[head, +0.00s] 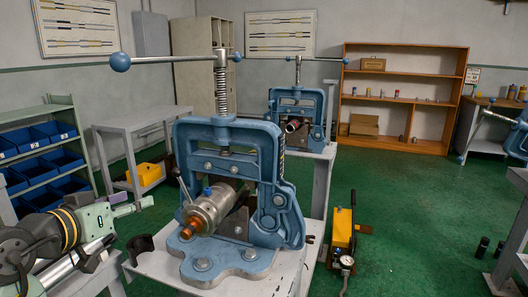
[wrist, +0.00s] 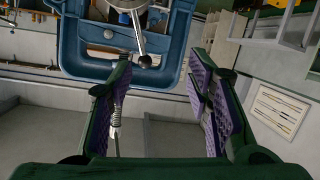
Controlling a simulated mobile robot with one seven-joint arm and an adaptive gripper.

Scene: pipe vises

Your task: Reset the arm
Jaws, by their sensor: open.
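My gripper (wrist: 160,80) is open and empty in the wrist view, with purple pads on both dark green fingers. In the head view my gripper (head: 132,204) shows at the lower left, left of the nearest vise and apart from it. That blue pipe vise (head: 225,134) stands on a pale stand, with a metal cylinder with a copper-coloured end (head: 209,208) in its opening. A blue vise frame (wrist: 68,45) fills the top of the wrist view, beyond my fingertips.
A second blue vise (head: 324,103) stands behind, and a third (head: 516,138) is at the right edge. Blue bins (head: 30,138) fill the left shelf. A grey table (head: 140,122) stands behind my arm.

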